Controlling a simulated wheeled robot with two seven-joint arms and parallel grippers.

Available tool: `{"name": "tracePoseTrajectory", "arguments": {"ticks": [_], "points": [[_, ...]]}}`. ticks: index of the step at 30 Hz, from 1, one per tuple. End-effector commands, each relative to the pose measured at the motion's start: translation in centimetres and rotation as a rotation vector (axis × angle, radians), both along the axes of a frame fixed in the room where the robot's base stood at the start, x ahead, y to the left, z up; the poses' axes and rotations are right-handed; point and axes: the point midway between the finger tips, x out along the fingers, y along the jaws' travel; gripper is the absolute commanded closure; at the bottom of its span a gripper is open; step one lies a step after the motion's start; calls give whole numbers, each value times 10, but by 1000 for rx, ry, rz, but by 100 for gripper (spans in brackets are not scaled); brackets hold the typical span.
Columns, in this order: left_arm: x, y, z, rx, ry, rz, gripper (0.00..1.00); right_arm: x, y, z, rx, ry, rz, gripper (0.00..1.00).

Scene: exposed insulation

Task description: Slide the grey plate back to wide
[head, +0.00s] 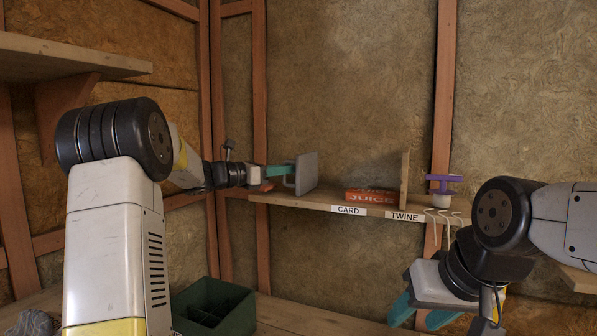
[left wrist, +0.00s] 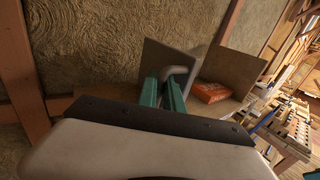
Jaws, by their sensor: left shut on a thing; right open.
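The grey plate (head: 307,173) stands upright on the wall shelf (head: 330,206), left of the CARD label. Its handle (head: 288,181) faces left. My left gripper (head: 284,170) is shut on the handle; in the left wrist view its teal fingers (left wrist: 163,95) are at the handle (left wrist: 180,74), with the grey plate (left wrist: 168,62) beyond. The wooden divider (head: 404,180) stands upright further right, near the TWINE label. The red JUICE box (head: 370,195) lies between plate and divider, apart from the plate. My right gripper (head: 420,312) is open and empty, low at the right.
A purple-topped object (head: 443,187) stands at the shelf's right end, with pale hooks (head: 443,217) below it. A dark green divided crate (head: 213,308) sits low on the bench. Another shelf (head: 70,58) is at upper left.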

Motion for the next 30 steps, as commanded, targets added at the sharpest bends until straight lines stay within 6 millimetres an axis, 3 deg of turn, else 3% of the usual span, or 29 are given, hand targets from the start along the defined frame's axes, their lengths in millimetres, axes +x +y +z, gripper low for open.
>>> {"name": "tracePoseTrajectory", "arguments": {"ticks": [5, 6, 7, 25, 30], "points": [[2, 6, 0, 1, 0, 14, 100, 0, 0, 0, 0, 0, 0, 51], [2, 6, 0, 1, 0, 15, 86, 0, 0, 0, 0, 0, 0, 51], [2, 6, 0, 1, 0, 15, 81, 0, 0, 0, 0, 0, 0, 51], [1, 3, 0, 1, 0, 8, 81, 0, 0, 0, 0, 0, 0, 51], [-8, 15, 1, 3, -2, 10, 81, 0, 0, 0, 0, 0, 0, 51]]}}
